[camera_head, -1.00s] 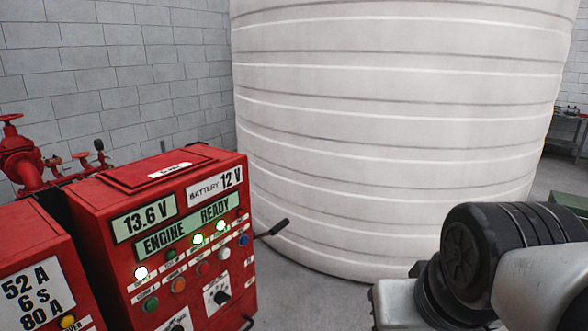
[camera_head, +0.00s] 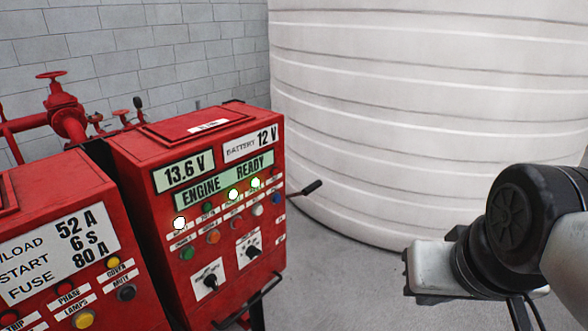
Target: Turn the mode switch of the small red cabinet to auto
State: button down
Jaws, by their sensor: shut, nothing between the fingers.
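A red cabinet (camera_head: 205,185) stands left of the middle, its sloped front reading 13.6 V, 12 V and ENGINE READY. Low on that front are two black rotary switches on white plates, a left switch (camera_head: 209,281) and a right switch (camera_head: 252,251). Their labels are too small to read, so I cannot tell which is the mode switch or where it points. Three lamps glow white or green above them. Part of my arm shows at the right, well apart from the cabinet. My gripper's fingers do not show.
Another red cabinet (camera_head: 60,250) reading 52 A stands at the lower left, partly cut off. A black-gripped lever (camera_head: 312,187) and a dark handle bar (camera_head: 258,300) jut from the middle cabinet. A large white tank (camera_head: 430,120) stands behind. Floor (camera_head: 340,260) is clear between cabinet and arm.

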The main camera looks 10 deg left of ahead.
aim_at(211, 281)
jog(key=k+j+u, duration=0.15)
jog(key=j+u, duration=0.3)
jog(key=k+j+u, duration=0.1)
jog(key=j+u, duration=0.2)
jog(key=u, duration=0.15)
jog(key=j+z, duration=0.2)
